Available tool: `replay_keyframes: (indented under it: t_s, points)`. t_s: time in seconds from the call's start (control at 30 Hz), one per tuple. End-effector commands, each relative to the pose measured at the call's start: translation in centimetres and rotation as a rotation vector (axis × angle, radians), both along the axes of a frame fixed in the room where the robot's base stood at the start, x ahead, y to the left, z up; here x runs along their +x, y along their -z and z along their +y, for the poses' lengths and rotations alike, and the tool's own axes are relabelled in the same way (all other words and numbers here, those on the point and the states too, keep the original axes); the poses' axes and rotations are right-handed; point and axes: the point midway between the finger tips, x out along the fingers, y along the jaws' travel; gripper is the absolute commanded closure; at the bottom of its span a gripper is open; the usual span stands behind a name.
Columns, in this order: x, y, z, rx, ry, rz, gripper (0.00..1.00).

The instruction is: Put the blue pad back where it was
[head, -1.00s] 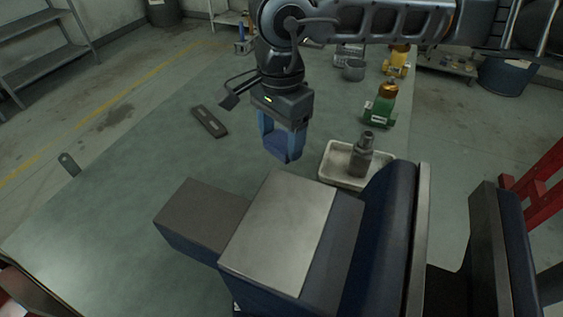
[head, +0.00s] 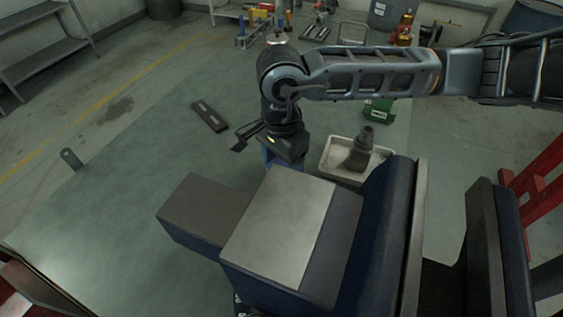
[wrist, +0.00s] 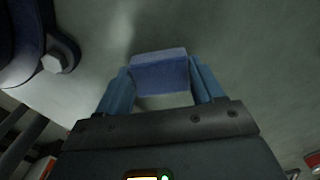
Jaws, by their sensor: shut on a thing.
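The blue pad (wrist: 160,71) is a small block seen between the two blue fingers of my gripper (wrist: 163,82) in the wrist view. My gripper is shut on it. In the head view my gripper's body (head: 284,147) is low, just behind the large vise, and its fingertips and the pad are hidden there by the vise. I cannot tell whether the pad touches the bench below.
A dark blue vise with a grey top (head: 281,225) fills the front. A pale tray (head: 340,171) with a grey metal fitting (head: 361,150) stands just right of my gripper. A dark flat bar (head: 209,116) lies to the left. The left bench top (head: 110,190) is mostly clear.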

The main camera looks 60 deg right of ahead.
Motion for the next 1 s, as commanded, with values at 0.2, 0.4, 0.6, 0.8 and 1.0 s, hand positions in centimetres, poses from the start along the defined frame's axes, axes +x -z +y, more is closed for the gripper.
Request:
replay_keyframes:
  t_s: [0.2, 0.4, 0.6, 0.8, 1.0]
  points:
    - [0.0, 0.2, 0.0, 0.0, 0.0, 0.0, 0.26]
    - [0.0, 0.2, 0.0, 0.0, 0.0, 0.0, 0.08]
    - [0.0, 0.2, 0.0, 0.0, 0.0, 0.0, 0.08]
    - [0.1, -0.7, 0.0, 0.0, -0.001, -0.002, 0.08]
    - [0.1, -4.4, -0.1, -0.004, -0.004, -0.004, 0.08]
